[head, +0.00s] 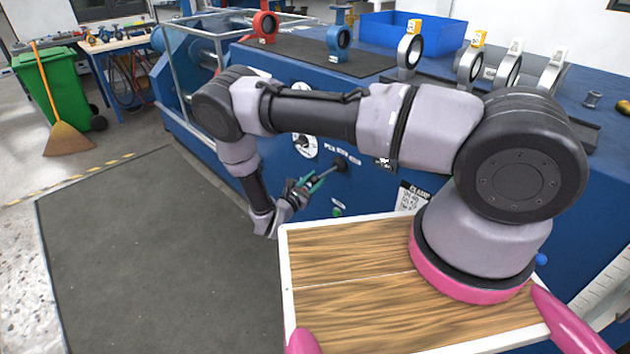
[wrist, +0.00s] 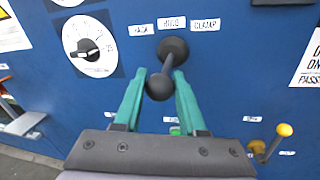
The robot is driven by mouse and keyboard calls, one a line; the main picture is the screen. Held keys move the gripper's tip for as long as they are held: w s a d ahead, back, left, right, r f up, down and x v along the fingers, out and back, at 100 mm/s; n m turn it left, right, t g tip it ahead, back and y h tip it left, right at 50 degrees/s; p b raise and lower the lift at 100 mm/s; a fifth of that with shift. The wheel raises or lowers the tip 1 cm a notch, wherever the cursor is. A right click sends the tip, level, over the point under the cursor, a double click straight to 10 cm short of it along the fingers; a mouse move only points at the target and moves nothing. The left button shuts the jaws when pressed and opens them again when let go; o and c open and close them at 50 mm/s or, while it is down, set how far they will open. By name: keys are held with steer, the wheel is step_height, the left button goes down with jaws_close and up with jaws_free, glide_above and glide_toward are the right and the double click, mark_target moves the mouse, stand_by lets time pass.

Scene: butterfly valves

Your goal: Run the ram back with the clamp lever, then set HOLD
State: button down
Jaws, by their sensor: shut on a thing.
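The clamp lever (wrist: 159,86) is a dark rod with a black ball knob, standing out from a round black boss (wrist: 173,48) on the blue panel. White labels BACK (wrist: 141,30), HOLD (wrist: 171,22) and CLAMP (wrist: 205,25) sit above the boss. The knob hangs below and slightly left of the boss in the wrist view. My gripper (wrist: 159,92) has its teal fingers on either side of the knob and is shut on the lever. In the head view my gripper (head: 308,184) meets the lever (head: 327,172) at the panel front. I cannot make out the ram for certain.
A dial (wrist: 89,47) is left of the lever, and a yellow-knobbed handle (wrist: 284,130) is lower right. The dark floor mat (head: 150,260) before the panel is clear.

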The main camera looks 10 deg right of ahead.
steer(key=shift+a, duration=0.1)
stand_by(0.3)
steer(key=shift+w+a+m+g+h, duration=0.3)
steer(key=shift+w+m+g+h, duration=0.5)
steer(key=shift+g, duration=0.35)
steer(key=shift+w+a+m+g+h, duration=0.3)
steer(key=shift+w+m+g+h, duration=0.45)
steer(key=shift+m+g, duration=0.3)
steer(key=shift+w+a+m+g+h, duration=0.3)
steer(key=shift+w+m+g+h, duration=0.45)
steer(key=shift+g, duration=0.45)
